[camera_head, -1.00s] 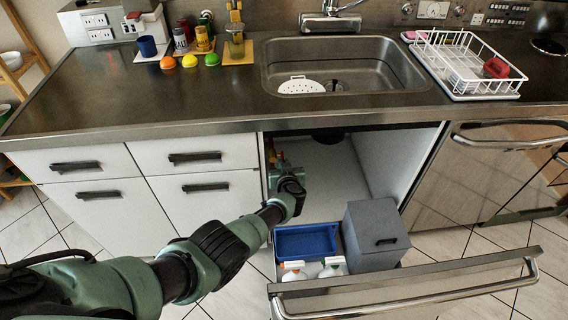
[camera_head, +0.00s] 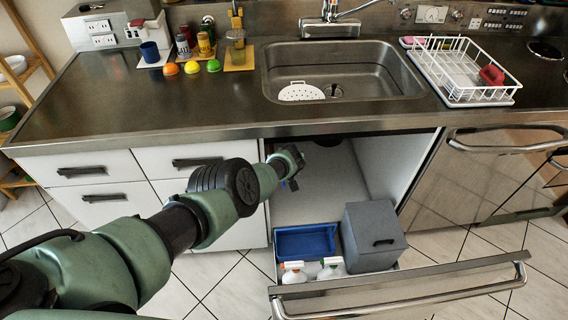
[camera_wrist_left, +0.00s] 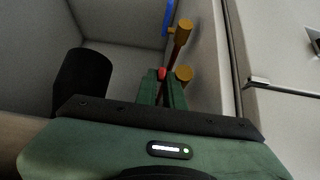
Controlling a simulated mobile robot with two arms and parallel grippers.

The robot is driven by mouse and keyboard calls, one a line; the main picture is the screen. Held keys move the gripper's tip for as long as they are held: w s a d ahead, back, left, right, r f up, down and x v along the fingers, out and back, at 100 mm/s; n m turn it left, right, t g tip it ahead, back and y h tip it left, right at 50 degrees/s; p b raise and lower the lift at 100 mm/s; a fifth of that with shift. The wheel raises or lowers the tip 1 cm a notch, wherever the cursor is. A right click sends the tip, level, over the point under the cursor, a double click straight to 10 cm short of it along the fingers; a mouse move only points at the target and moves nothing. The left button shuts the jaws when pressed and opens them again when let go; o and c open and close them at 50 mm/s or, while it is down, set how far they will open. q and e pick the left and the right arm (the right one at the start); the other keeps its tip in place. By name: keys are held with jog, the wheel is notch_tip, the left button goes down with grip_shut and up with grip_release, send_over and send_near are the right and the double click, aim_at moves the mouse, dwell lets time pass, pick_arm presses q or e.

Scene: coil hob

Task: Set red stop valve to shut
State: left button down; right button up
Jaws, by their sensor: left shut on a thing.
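The red stop valve (camera_wrist_left: 162,73) shows in the left wrist view as a small red piece between my left gripper's green fingertips. My left gripper (camera_wrist_left: 161,80) is shut on it. Brass fittings (camera_wrist_left: 183,75) sit just right of the fingertips, on a pipe along the cabinet's side wall. In the head view my left arm reaches into the open cabinet under the sink, at its left side, and hides the valve. The angle of the red handle cannot be told. My right gripper is in neither view.
A blue handle (camera_wrist_left: 168,16) lies beyond the red one. A dark cylinder (camera_wrist_left: 82,82) stands left of the fingers. The pulled-out drawer (camera_head: 400,290) holds a blue bin (camera_head: 305,241), a grey box (camera_head: 374,237) and spray bottles (camera_head: 331,267). The cabinet's middle is free.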

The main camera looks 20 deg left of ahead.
pick_arm(q)
jog(key=shift+w+a+r, duration=0.15)
jog(key=shift+a+r, duration=0.05)
jog(key=shift+a, duration=0.05)
jog(key=c, duration=1.5)
grip_release()
jog(key=shift+d, duration=0.1)
jog(key=shift+p+v, duration=3.85)
jog(key=shift+p, duration=2.05)
